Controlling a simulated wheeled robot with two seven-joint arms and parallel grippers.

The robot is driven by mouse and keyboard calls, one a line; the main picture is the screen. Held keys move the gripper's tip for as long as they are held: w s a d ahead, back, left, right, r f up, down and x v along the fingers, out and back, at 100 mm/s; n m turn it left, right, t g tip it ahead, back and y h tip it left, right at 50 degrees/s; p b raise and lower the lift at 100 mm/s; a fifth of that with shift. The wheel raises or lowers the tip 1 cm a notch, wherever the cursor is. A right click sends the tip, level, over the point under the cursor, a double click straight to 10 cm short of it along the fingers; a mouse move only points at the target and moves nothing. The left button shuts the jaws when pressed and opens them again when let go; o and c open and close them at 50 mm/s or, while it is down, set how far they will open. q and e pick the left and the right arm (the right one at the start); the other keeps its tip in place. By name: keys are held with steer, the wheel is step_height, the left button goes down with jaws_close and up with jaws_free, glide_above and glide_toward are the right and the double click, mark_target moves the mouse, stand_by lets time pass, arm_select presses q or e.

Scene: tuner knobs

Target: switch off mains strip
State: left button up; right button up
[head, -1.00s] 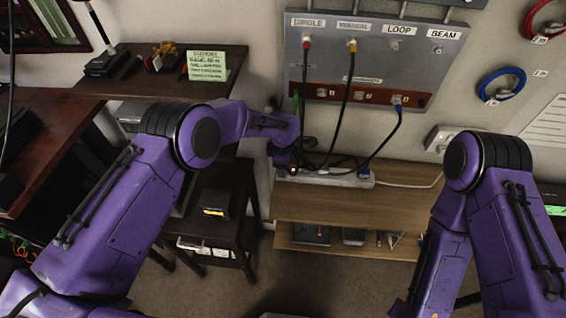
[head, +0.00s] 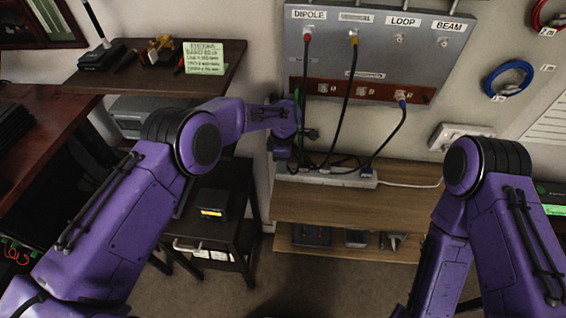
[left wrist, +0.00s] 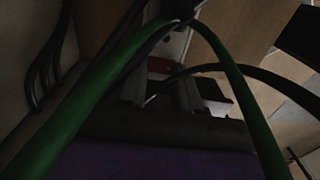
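The white mains strip (head: 345,180) lies on the wooden shelf under the grey panel, with several plugs in it and a white lead running right. No orange light shows at its left end. My left gripper (head: 283,168) is at the strip's left end, pointing down; the arm partly hides that end. In the left wrist view, the two fingers (left wrist: 160,95) look apart, with part of the strip (left wrist: 172,45) beyond them. Green cable loops cross in front of that camera. Whether the fingers touch the strip cannot be told. My right gripper is out of view.
A dark side table (head: 215,215) stands left of the wooden shelf (head: 360,208). A white wall socket (head: 460,135) is at right. The shelf's right part is clear.

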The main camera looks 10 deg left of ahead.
arm_select(q)
steer(key=o, duration=0.4)
steer(key=shift+c, duration=0.2)
